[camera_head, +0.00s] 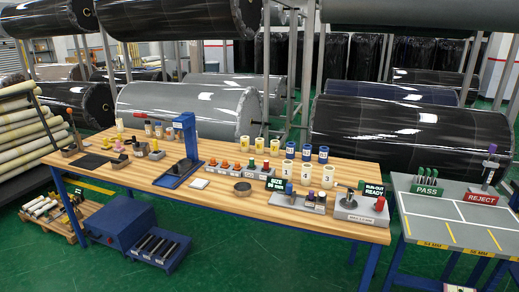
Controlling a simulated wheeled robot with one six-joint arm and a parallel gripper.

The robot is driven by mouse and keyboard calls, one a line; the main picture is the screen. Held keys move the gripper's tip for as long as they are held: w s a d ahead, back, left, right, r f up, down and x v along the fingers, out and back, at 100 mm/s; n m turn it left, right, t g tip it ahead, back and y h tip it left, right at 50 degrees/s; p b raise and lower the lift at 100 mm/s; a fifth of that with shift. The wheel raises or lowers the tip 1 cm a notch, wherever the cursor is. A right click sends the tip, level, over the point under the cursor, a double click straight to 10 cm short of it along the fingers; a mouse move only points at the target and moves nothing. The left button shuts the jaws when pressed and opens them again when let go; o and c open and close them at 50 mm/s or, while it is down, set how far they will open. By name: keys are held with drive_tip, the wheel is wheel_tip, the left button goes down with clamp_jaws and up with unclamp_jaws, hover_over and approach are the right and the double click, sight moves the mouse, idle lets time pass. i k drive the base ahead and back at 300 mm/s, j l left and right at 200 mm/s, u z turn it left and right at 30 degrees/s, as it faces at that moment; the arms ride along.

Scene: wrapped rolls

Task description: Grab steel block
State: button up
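Several small grey blocks or fixtures stand on the wooden workbench (225,205), and I cannot tell for sure which one is the steel block. A low grey block (312,205) with small knobs on top sits near the front edge, right of centre. A larger grey fixture (358,210) with a dark knob and a red button stands to its right. A dark round disc (242,188) lies flat left of these. My gripper is not in view.
A blue press-like stand (186,140) rises mid-bench. Yellow and blue labelled cylinders (290,150) stand behind the grey blocks. A grey table (455,215) with PASS and REJECT signs is at right. Large wrapped rolls (190,105) fill the back. Green floor shows in front.

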sight(310, 201)
drive_tip(key=i+j+z, duration=0.25)
drive_tip(key=i, duration=0.25)
drive_tip(key=i+j+z, duration=0.3)
drive_tip(key=i, duration=0.2)
drive_tip(key=i+j+z, duration=0.25)
drive_tip(key=i, duration=0.25)
